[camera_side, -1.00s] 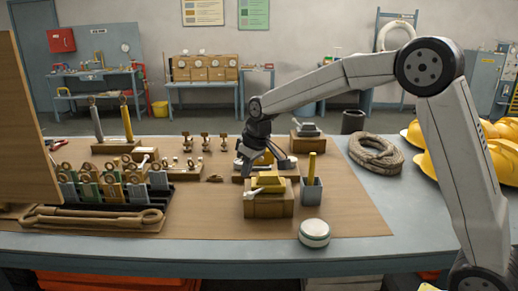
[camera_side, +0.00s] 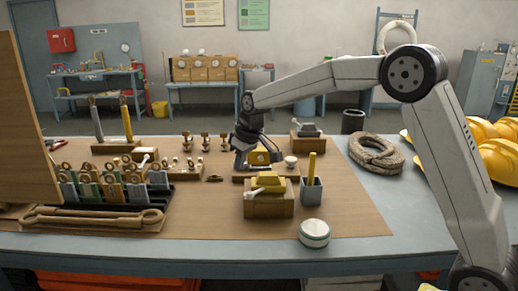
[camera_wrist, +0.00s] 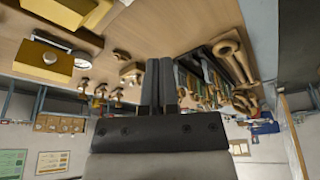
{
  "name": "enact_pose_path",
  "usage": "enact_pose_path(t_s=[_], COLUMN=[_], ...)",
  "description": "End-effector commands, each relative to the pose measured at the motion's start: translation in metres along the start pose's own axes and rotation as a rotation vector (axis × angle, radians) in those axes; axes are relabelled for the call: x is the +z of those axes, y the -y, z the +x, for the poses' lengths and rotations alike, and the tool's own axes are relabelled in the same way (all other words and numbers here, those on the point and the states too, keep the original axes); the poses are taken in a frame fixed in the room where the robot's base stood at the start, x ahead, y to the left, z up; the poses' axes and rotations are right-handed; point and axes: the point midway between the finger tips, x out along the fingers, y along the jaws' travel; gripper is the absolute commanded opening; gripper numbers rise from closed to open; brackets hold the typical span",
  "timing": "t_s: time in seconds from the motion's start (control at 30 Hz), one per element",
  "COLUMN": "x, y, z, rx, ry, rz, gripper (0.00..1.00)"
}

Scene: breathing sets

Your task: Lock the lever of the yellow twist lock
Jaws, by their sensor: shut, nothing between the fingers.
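The yellow twist lock (camera_side: 268,181) appears to be the yellow block on a wooden box near the front of the mat. Its pale lever (camera_side: 257,192) points to the left in the side view. The lock's yellow part (camera_wrist: 98,15) shows at the top of the wrist view, with the pale lever partly cut off. My gripper (camera_side: 240,167) is shut and empty, behind and left of the lock, clear of its lever. Its two dark fingers (camera_wrist: 159,62) lie close together in the wrist view.
A grey cup (camera_side: 312,192) holding a yellow bar and a round tin (camera_side: 314,233) flank the lock. A crowded rack (camera_side: 112,190) stands at left.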

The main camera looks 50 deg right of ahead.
Motion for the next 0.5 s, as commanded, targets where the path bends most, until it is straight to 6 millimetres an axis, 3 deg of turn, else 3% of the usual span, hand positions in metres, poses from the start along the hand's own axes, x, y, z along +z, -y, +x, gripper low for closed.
enact_pose_path(t_s=[0.5], x=[0.000], y=[0.000], z=[0.066], rx=[-0.001], ry=[0.001], rz=[0.000], gripper=[0.00])
